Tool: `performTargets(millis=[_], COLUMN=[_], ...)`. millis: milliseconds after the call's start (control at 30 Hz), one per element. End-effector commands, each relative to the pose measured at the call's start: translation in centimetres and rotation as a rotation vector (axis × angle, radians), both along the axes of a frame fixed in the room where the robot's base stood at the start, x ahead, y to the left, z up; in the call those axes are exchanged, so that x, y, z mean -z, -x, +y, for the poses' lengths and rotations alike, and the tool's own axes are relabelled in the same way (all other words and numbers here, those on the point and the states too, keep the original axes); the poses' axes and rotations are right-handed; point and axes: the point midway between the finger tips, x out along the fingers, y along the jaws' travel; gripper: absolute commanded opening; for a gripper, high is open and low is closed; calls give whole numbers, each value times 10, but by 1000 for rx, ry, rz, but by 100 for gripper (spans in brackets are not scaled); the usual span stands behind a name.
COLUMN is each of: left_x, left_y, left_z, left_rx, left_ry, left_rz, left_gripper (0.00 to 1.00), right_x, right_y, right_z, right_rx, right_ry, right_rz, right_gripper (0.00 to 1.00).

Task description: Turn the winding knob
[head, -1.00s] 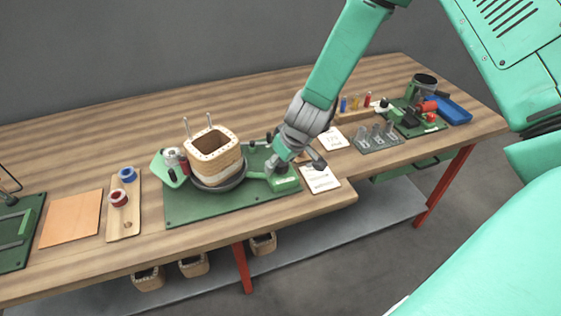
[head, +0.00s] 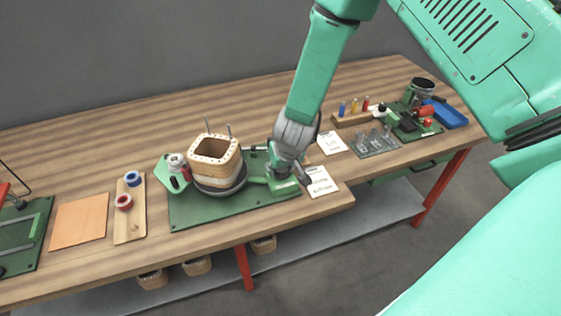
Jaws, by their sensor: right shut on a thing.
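The winding machine is a green base plate (head: 215,212) on the bench with a dark round turntable (head: 220,191). A square wooden coil former (head: 214,158) with two upright metal pins sits on the turntable. My right gripper (head: 287,176) reaches down to the right end of the machine, to the right of the former. It is shut on the winding knob, which the fingers and wrist mostly hide. My left gripper is out of view.
A spool holder (head: 176,172) stands left of the former. A wooden tray with blue and red spools (head: 124,202) and an orange sheet (head: 79,221) lie further left. Cards (head: 320,182), a metal rack (head: 375,143) and a blue tray (head: 447,113) are to the right.

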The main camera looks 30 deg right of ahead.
Motion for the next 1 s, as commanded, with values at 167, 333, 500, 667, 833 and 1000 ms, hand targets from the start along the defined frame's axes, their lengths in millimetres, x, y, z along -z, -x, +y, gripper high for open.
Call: performTargets(millis=[167, 333, 500, 667, 833, 1000], left_x=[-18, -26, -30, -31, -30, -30], left_y=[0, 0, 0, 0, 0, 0], left_z=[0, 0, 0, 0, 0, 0], left_rx=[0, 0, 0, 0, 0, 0], left_ry=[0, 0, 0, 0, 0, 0], left_rz=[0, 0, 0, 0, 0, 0], left_gripper=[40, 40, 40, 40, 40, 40], right_x=[-3, -2, -1, 0, 0, 0], right_y=[0, 0, 0, 0, 0, 0], right_z=[0, 0, 0, 0, 0, 0], right_rx=[112, 188, 229, 243, 243, 242], right_ry=[2, 1, 0, -1, -1, -2], right_rz=[2, 0, 1, 0, 1, 1], right_gripper=[6, 6, 6, 6, 6, 49])
